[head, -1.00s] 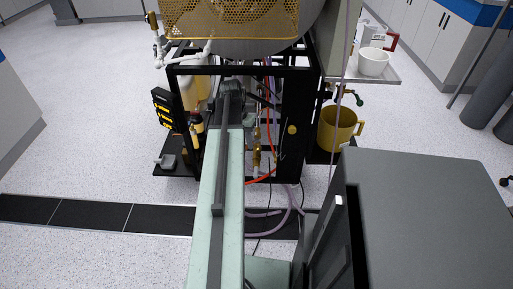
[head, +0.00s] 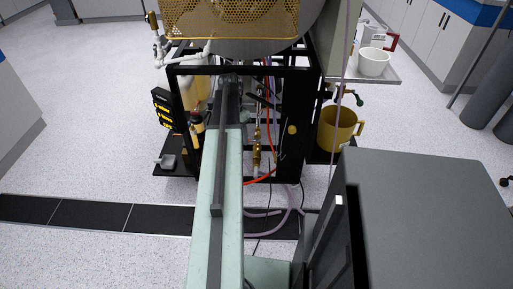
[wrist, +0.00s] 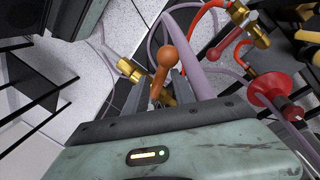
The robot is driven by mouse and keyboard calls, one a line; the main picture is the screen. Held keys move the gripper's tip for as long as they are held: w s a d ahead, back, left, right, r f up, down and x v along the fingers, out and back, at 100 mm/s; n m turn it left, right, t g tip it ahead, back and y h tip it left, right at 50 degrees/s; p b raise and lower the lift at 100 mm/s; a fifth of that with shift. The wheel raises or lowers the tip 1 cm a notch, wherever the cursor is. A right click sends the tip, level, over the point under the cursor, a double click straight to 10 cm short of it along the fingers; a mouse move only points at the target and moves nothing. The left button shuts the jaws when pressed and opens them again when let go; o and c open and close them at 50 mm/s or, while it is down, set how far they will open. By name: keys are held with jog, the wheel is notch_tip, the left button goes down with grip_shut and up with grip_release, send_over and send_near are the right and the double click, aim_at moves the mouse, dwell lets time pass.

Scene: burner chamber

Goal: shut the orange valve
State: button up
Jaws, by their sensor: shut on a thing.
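The orange valve's lever (wrist: 168,60), with a round ball end, stands in the middle of the wrist view. It rises from a brass body (wrist: 131,69) on the pipework. My gripper (wrist: 160,86) has its grey fingers on either side of the lever's lower part and is shut on it. The ball end sticks out beyond the fingers. The fingertips are partly hidden by the lever and the gripper's housing. In the head view my arm hides the gripper and the orange lever.
A red lever (wrist: 225,45) on brass fittings and a red flanged part (wrist: 268,88) stand to the right, close to my gripper. Purple hoses run beside it. In the head view the black frame (head: 300,125) surrounds the pipework, and a grey cabinet (head: 430,210) stands at right.

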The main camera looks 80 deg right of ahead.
jog(key=shift+d, duration=0.3)
jog(key=shift+o, duration=0.6)
jog(key=shift+w+d+m, duration=0.1)
jog(key=shift+d+m, duration=0.8)
jog(key=o, duration=1.4)
jog(key=shift+o, duration=0.2)
jog(key=shift+a, duration=0.1)
notch_tip(320, 180, up, 6)
jog(key=w+p, duration=0.1)
jog(key=p, duration=0.5)
jog(key=shift+d, duration=0.35)
jog(key=shift+s+f, duration=0.1)
